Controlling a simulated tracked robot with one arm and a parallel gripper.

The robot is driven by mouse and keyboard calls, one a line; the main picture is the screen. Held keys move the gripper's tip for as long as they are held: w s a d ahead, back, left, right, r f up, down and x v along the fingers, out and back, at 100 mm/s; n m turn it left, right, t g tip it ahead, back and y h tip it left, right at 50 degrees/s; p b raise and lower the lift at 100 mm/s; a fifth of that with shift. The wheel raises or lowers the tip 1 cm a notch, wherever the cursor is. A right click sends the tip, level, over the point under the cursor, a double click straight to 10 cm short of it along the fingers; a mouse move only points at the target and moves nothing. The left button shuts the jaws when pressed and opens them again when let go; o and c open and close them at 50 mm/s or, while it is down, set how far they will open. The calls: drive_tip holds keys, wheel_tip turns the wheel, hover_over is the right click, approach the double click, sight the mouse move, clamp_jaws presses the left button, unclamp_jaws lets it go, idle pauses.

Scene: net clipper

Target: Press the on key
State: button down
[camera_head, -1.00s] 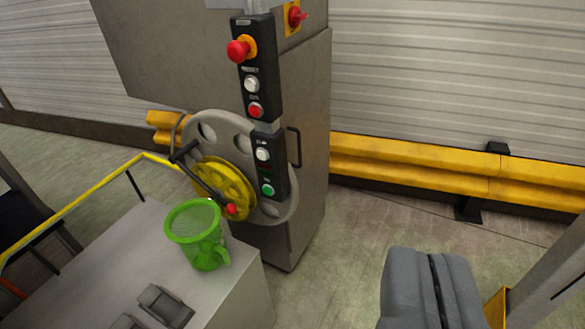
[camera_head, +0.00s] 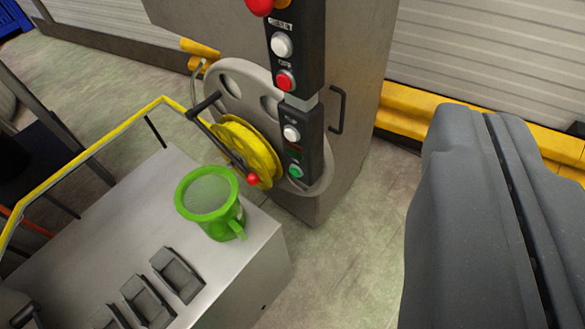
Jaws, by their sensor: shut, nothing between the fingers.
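A black control panel (camera_head: 309,108) stands upright on the grey machine. Its upper part carries a white button (camera_head: 281,45) and a red button (camera_head: 284,81). Its lower part carries another white button (camera_head: 291,133) and a green button (camera_head: 295,171). The small labels are too blurred to read, so I cannot tell which button is the on key. My gripper (camera_head: 484,114) is shut and empty at the right of the view. Its grey fingers lie side by side, to the right of the panel and apart from it.
A yellow handwheel (camera_head: 248,148) with a crank sits left of the lower buttons. A green mug-like container (camera_head: 211,198) stands on a grey cabinet (camera_head: 185,214) in front. Open floor (camera_head: 370,215) lies between cabinet and gripper.

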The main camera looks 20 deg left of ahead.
sight(295, 172)
drive_tip(key=w+a+f+n+g+y, duration=0.1)
drive_tip(key=w+a+f+y, duration=0.1)
drive_tip(key=w+a+f, duration=0.6)
drive_tip(key=w+a+f+n+y, duration=0.1)
drive_tip(key=w+a+f+y, duration=0.4)
drive_tip(key=f, duration=0.6)
drive_tip(key=w+a+f+g+h, duration=0.1)
drive_tip(key=a+f, duration=0.1)
drive_tip(key=f, duration=0.6)
drive_tip(key=w+a+f+h, duration=0.1)
drive_tip(key=a+f, duration=0.2)
drive_tip(key=f, duration=0.6)
drive_tip(key=w+a+f+m+g+h, duration=0.1)
drive_tip(key=a+f, duration=0.2)
drive_tip(key=f, duration=0.6)
drive_tip(key=shift+f+g+b, duration=0.2)
drive_tip(key=shift+g+b, duration=0.1)
drive_tip(key=shift+b, duration=0.1)
drive_tip(key=shift+w+a, duration=0.1)
drive_tip(key=shift+w, duration=0.05)
drive_tip(key=w+d, duration=0.3)
drive_tip(key=w, duration=0.5)
drive_tip(key=shift+w, duration=0.15)
